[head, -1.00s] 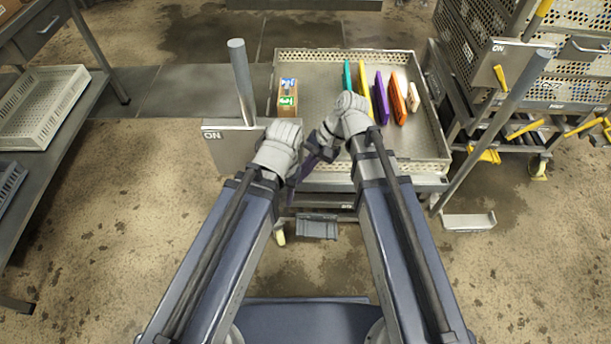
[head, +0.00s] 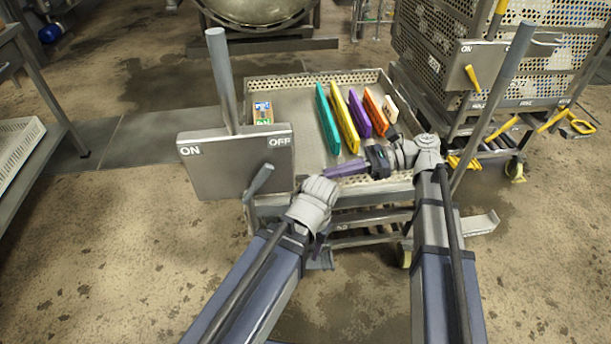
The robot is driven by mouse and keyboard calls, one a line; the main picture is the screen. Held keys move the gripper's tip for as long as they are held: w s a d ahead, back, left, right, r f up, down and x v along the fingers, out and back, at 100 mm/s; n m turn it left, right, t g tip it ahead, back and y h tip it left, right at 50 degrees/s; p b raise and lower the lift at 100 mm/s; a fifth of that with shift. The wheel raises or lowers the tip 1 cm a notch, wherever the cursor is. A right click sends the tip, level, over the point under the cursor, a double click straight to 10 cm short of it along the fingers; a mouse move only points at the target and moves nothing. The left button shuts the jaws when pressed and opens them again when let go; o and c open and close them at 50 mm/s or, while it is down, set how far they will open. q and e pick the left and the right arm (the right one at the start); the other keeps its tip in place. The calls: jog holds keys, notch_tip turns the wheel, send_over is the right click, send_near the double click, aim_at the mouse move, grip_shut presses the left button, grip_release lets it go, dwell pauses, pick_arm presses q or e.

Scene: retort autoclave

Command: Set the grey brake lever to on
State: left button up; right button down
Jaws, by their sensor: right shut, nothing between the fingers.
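The grey brake lever (head: 260,179) is a short bar in front of the lower right of a grey panel (head: 215,165) marked ON at left and OFF at right. The lever slants up to the right, its upper end below the OFF mark. My right gripper (head: 332,170) is shut and empty, with purple fingers pointing left over the near edge of the cart tray. It is to the right of the lever, apart from it. My left wrist is just below and right of the lever; its fingers are hidden.
The cart tray (head: 262,84) holds a small box (head: 262,112) and several coloured upright pieces. A grey post (head: 222,80) rises behind the panel. At right, a perforated rack cart has a yellow lever (head: 472,78) on its own panel.

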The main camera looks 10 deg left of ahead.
jog(key=b, duration=0.2)
send_near(265, 181)
notch_tip(265, 181, down, 4)
jog(key=a, duration=0.3)
jog(key=shift+s+a+r+p, duration=0.2)
jog(key=shift+a+r+p, duration=0.3)
jog(key=shift+a+p, duration=0.2)
jog(key=shift+s+a+r+p, duration=0.2)
jog(key=shift+a+r+p, duration=0.25)
jog(key=shift+a+p, duration=0.15)
